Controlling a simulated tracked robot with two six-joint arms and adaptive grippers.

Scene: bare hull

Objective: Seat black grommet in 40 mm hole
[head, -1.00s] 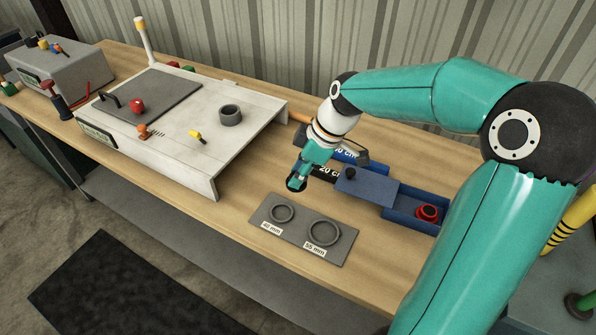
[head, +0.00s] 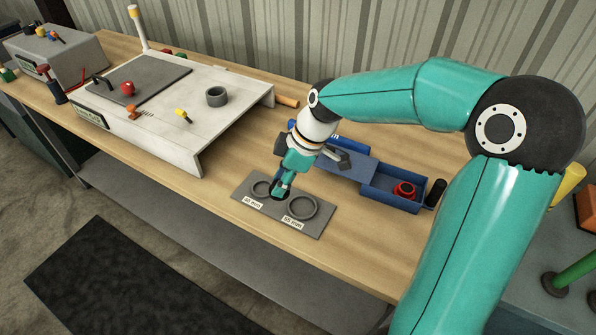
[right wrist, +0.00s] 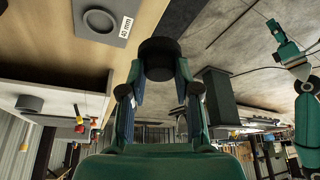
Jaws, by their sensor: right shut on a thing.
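My right gripper (head: 281,188) is shut on the black grommet (right wrist: 160,58), a dark round piece between its fingertips in the right wrist view. In the head view the grommet is small and mostly merges with the fingertips. The gripper shows in front of the grey plate (head: 243,192), between its two rings. The ring of the 40 mm hole (head: 259,189) is partly covered by the gripper; in the right wrist view this hole (right wrist: 100,21) lies apart from the grommet, up and left. A teal arm end, seemingly my left gripper (right wrist: 277,29), is small at the right wrist view's right.
The larger 55 mm ring (head: 303,208) is on the same plate. A blue tray (head: 385,203) with a red round piece (head: 404,190) stands to the right. A white housing (head: 205,125) stands to the left. Bare wood lies right of the plate.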

